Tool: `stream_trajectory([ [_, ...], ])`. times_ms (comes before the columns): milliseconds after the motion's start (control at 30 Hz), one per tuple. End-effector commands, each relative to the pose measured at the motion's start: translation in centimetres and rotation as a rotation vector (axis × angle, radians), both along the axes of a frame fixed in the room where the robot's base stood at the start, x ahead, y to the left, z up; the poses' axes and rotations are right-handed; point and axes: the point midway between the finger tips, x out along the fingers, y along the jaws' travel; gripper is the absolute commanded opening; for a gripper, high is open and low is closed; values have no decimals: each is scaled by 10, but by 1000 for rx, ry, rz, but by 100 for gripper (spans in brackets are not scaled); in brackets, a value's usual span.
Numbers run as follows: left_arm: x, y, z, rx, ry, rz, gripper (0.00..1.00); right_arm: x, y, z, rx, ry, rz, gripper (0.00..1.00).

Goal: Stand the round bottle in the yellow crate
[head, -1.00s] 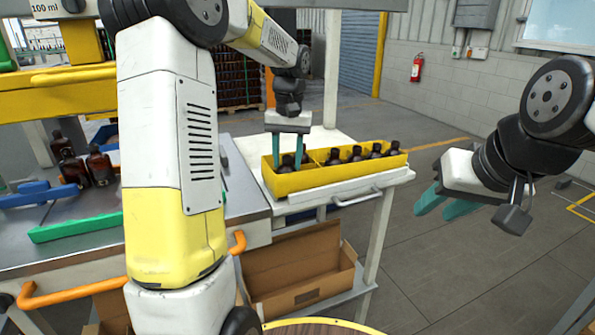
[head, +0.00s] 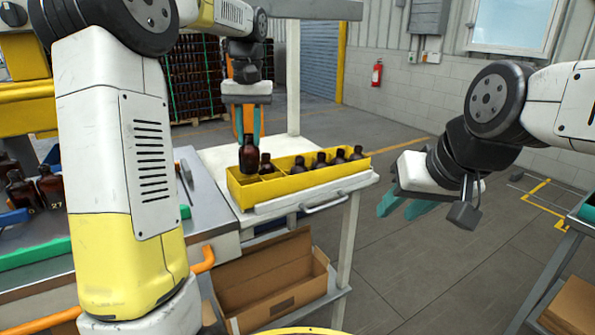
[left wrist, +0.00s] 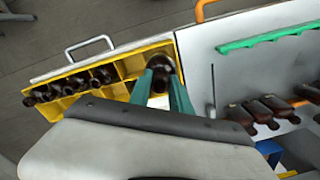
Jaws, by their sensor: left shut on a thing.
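The yellow crate (head: 243,194) stands on the white side table, with several dark amber bottles in its compartments. My left gripper (head: 248,137) is above the crate's left end, shut on the round bottle (head: 249,157). That bottle is upright, with its body showing above the crate's left-end compartment; whether its base clears the rim is hard to tell. In the left wrist view the round bottle (left wrist: 160,66) sits between the teal fingers at the crate's end. My right gripper (head: 400,206) is open and empty, right of the table over the floor.
More amber bottles (head: 50,186) stand on the metal bench at left, by a green strip (head: 50,249). A cardboard box (head: 270,280) is on the shelf below the side table. A second table edge (head: 550,265) shows at lower right.

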Motion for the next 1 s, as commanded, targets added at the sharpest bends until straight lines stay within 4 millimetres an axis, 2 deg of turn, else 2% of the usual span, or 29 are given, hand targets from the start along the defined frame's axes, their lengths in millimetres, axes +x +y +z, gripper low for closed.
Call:
stream_trajectory([
  [400,0,0,1,0,-2,-2,0,0,0,0,0,0,0,36],
  [733,0,-2,21,-4,-3,-55,0,0,0,0,0,0,0,36],
  [1000,-1,-1,5,-4,0,-56,0,0,0,0,0,0,0,36],
])
